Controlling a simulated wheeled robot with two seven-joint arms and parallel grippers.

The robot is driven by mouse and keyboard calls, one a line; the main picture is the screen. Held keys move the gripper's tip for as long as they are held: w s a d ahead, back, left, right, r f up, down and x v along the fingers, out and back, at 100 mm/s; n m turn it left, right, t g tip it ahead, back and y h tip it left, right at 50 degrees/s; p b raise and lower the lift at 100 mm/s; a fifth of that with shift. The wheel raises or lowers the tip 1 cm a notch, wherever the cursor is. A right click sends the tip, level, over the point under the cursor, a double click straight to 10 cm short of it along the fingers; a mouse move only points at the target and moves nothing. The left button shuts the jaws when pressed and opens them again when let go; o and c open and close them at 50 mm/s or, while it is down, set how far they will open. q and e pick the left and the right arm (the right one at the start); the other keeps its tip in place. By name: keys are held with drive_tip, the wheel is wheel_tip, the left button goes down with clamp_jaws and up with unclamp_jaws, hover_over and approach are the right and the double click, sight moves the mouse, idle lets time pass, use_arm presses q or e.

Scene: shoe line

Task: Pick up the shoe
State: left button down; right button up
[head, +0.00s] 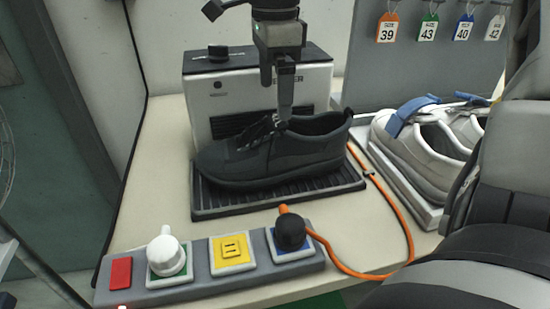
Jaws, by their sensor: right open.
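A dark grey shoe (270,154) with black laces stands upright on a black ribbed tray (280,198), toe to the left. My right gripper (285,112) comes down from above with its fingers pointing down. It is open, and the fingers overlap in this view. The fingertips are at the shoe's opening, near the laces. I cannot tell whether they touch the shoe or straddle its edge. My left gripper is not in view.
A white and black machine (320,82) stands right behind the shoe. White shoes (420,150) with a blue strap are on a tray at right. An orange cable (410,225) curves at right. Numbered tags (428,27) hang behind.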

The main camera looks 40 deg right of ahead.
sight(274, 120)
wheel_tip(274, 120, down, 5)
drive_tip(key=shift+f, duration=0.15)
drive_tip(key=shift+s+f, duration=0.1)
drive_tip(key=shift+f, duration=2.6)
drive_tip(key=c, duration=1.1)
